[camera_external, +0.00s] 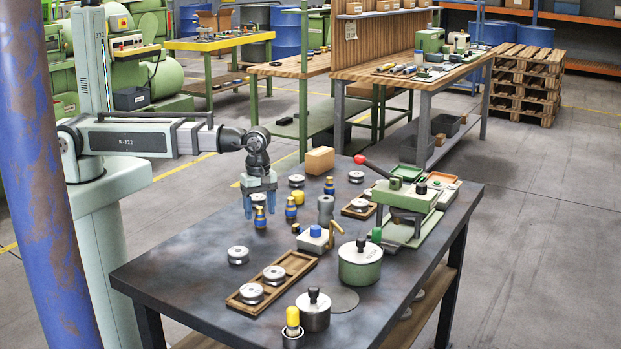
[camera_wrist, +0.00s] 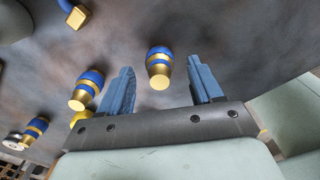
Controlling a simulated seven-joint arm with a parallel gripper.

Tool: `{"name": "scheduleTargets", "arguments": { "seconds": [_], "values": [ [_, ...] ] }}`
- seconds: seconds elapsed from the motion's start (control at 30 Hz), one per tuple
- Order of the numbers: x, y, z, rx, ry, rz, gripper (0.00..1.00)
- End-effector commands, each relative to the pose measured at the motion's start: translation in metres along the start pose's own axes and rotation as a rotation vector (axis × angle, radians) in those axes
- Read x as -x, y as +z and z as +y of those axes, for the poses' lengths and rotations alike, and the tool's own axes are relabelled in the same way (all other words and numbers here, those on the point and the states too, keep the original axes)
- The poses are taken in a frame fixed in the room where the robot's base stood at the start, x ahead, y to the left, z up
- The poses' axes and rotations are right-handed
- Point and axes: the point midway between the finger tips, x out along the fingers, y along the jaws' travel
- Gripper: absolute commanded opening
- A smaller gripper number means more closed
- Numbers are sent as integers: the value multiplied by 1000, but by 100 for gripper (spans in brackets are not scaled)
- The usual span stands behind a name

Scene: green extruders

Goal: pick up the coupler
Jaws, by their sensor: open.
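Several small blue-and-brass pieces that look like couplers stand on the dark table. One coupler (camera_external: 260,217) is below my gripper (camera_external: 260,211). In the wrist view this coupler (camera_wrist: 159,68) appears between the two blue fingers of my gripper (camera_wrist: 163,75), with a gap on each side. My gripper is open and points down. A second coupler (camera_external: 290,207) stands just to the right, and a third (camera_external: 329,186) farther back. In the wrist view, two similar couplers (camera_wrist: 86,90) (camera_wrist: 36,128) show left of the fingers. No contact is visible.
A grey box with a blue knob (camera_external: 314,238), a green lidded pot (camera_external: 360,265) and a wooden tray with metal discs (camera_external: 301,261) stand nearby. A green press (camera_external: 408,197) and a wooden block (camera_external: 320,160) stand farther back. The table's left front (camera_external: 185,270) is clear.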

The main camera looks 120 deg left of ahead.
Motion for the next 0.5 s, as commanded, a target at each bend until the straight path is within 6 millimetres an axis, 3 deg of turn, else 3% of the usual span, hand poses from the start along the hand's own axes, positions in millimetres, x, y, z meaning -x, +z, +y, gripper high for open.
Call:
{"name": "scheduleTargets", "arguments": {
  "seconds": [0.2,0.5],
  "values": [
    [-23,-1,0,0,-1,1,65],
    [-28,0,1,0,1,-1,65]
  ]
}}
